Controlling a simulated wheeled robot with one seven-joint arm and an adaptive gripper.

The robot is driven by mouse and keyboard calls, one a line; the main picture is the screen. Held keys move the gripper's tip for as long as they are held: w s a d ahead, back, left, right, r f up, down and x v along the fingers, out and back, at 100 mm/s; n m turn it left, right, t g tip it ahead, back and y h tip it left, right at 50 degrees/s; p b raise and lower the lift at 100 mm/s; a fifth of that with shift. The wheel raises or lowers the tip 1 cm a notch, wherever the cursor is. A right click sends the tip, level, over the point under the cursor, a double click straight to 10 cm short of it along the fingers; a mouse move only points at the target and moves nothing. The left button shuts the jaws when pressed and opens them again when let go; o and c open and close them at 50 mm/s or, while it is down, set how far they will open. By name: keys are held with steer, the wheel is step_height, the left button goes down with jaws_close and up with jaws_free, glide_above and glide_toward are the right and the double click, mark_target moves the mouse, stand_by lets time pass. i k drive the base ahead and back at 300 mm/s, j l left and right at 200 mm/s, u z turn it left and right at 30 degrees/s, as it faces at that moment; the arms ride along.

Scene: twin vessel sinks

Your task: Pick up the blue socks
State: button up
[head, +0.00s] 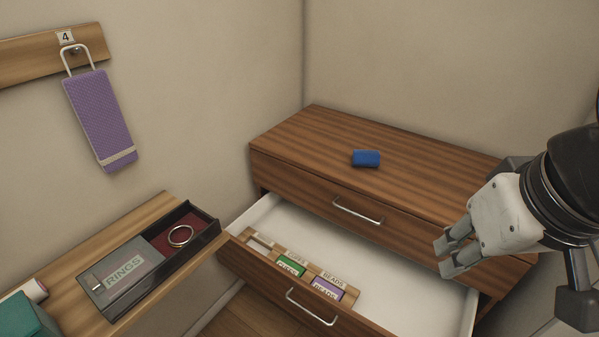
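The blue socks (366,158) are a small, rounded blue bundle lying on the dresser's wooden top (320,135), near its middle. My gripper (443,257) is at the right, in front of the dresser and above the open drawer. It is to the right of the socks and nearer the camera, well apart from them. Its two grey fingers point left with a gap between them, and nothing shows in the gap.
The lower drawer (400,290) stands open, with a wooden divider holding labelled green and purple blocks. The upper drawer is shut. At left, a bench holds a RINGS box (124,268) and a teal object (25,318). A purple towel (100,118) hangs on the wall.

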mark_target(361, 158)
steer(key=i+j, duration=0.1)
steer(key=j, duration=0.35)
steer(key=i+j, duration=0.1)
steer(key=j, duration=0.3)
steer(key=i+j, duration=0.1)
steer(key=j, duration=0.35)
steer(key=z, duration=0.05)
